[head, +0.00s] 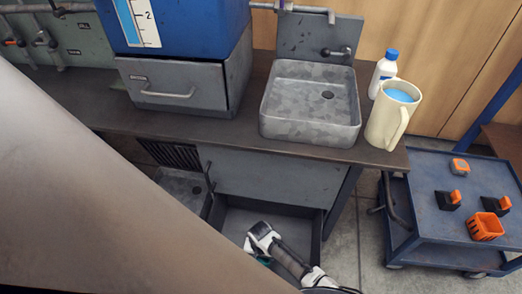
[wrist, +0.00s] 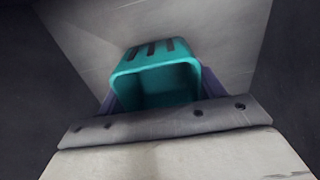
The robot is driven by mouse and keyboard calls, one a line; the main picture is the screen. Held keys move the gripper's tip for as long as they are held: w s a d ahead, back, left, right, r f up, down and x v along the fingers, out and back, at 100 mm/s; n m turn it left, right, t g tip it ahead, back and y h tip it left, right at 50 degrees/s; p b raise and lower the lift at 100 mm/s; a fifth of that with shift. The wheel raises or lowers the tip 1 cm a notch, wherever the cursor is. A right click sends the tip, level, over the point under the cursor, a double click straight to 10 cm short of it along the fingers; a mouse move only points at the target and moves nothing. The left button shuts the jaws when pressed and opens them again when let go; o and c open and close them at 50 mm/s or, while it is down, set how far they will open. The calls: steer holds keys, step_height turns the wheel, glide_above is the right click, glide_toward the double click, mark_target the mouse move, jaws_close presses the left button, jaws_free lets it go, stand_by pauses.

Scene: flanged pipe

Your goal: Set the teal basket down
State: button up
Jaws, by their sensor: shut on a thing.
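The teal basket (wrist: 152,62) shows in the wrist view, open side towards the camera, with dark slots in its wall. My gripper (wrist: 160,95) is shut on it, with parts of the purple fingers showing at both sides. In the head view my gripper (head: 262,250) is down inside an open grey drawer (head: 235,217) under the bench. Only a sliver of teal shows below it there; my arm and hand hide the rest. I cannot tell whether the basket touches the drawer floor.
Drawer walls surround my gripper. Above are the bench (head: 100,107), a metal sink (head: 310,131), a cream jug (head: 388,124) and a white bottle (head: 382,72). A blue cart (head: 440,235) at right carries an orange basket (head: 485,226) and small orange-and-black items.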

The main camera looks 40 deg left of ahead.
step_height(320, 180, down, 9)
steer(key=shift+f+b, duration=0.1)
steer(key=shift+b, duration=1.05)
steer(key=shift+f, duration=0.15)
steer(key=o, duration=1)
step_height(320, 180, up, 12)
steer(key=p, duration=0.3)
steer(key=shift+r+p, duration=0.2)
steer(key=shift+p, duration=0.1)
